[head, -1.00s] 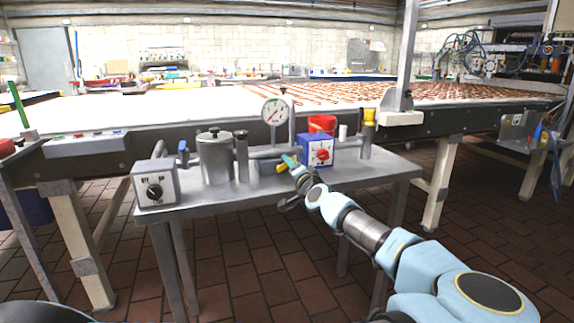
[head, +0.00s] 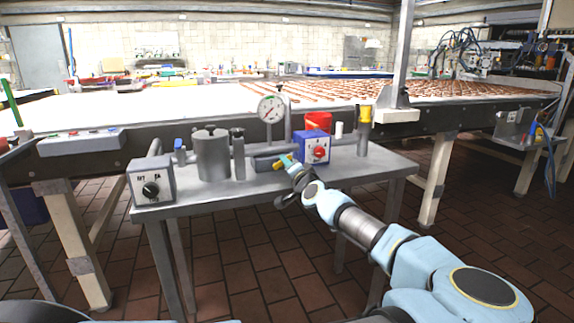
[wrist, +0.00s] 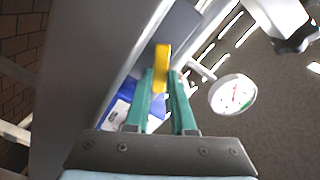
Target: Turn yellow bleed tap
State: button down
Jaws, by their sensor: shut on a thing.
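The yellow bleed tap (wrist: 161,68) is a narrow yellow handle between the teal fingers of my gripper (wrist: 163,82) in the wrist view. My gripper is shut on it. In the head view, the yellow handle (head: 284,160) shows small at the tip of my gripper (head: 289,162), by the dark grey block on the metal bench. The gripper and wrist partly cover the tap there, so its exact angle is hard to tell.
A blue box with a red knob (head: 315,149) stands close right of my gripper. A round gauge (head: 271,109) rises behind. Left on the bench (head: 215,196) are a metal canister (head: 212,155) and a grey dial box (head: 152,182). A yellow-topped post (head: 364,116) stands right.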

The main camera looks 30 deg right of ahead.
jog(key=shift+d+f+m+b, duration=0.1)
jog(key=shift+f+m+b, duration=0.3)
jog(key=shift+m+b, duration=0.7)
jog(key=shift+m, duration=0.5)
jog(key=c, duration=0.8)
grip_release()
jog(key=shift+o, duration=0.2)
